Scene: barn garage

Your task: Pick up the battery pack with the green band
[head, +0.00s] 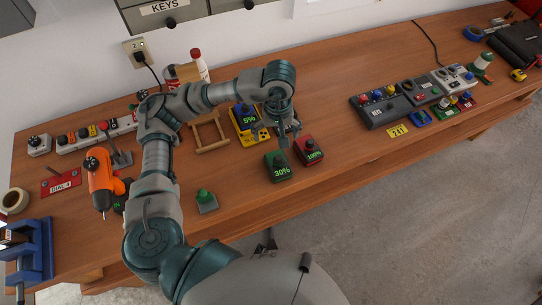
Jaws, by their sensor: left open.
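The battery pack with the green band (279,170) sits on the wooden table near its front edge, with a 30% readout. Close to its right is a battery pack with a red band (312,155), reading 100%. My left gripper (277,138) is open and points down, just behind the green-banded pack in the picture. Its fingers show no object between them. My right gripper is not in view.
A wooden frame (211,146) lies left of the packs. A green button on a grey base (207,208) and an orange drill (99,184) are left, near my arm. Control boxes (381,115) stand right.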

